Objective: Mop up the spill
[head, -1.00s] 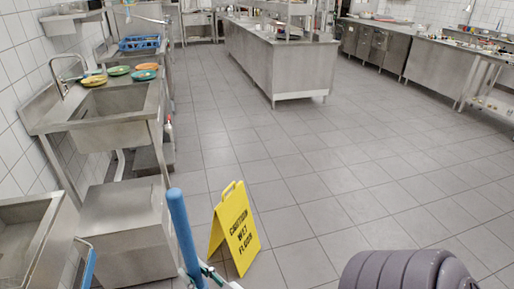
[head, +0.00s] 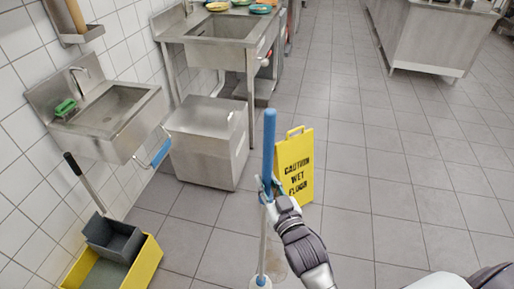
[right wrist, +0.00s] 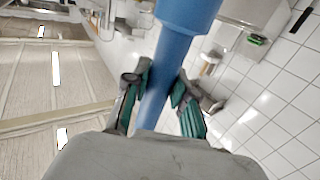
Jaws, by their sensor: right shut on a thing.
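My right gripper (head: 270,189) is shut on the blue upper grip of the mop (head: 268,145), which stands nearly upright. The right wrist view shows its green-padded fingers (right wrist: 163,98) on both sides of the blue handle (right wrist: 180,40). A faint brownish spill (head: 277,262) shows on the floor tiles just beside the shaft, partly hidden by my right arm. My left gripper is not in view.
A yellow wet-floor sign (head: 295,165) stands just behind the mop. A yellow bucket (head: 147,262) with a grey wringer (head: 113,238) is at lower left. A steel box (head: 208,150) and sinks (head: 108,115) line the left wall. Floor to the right is open.

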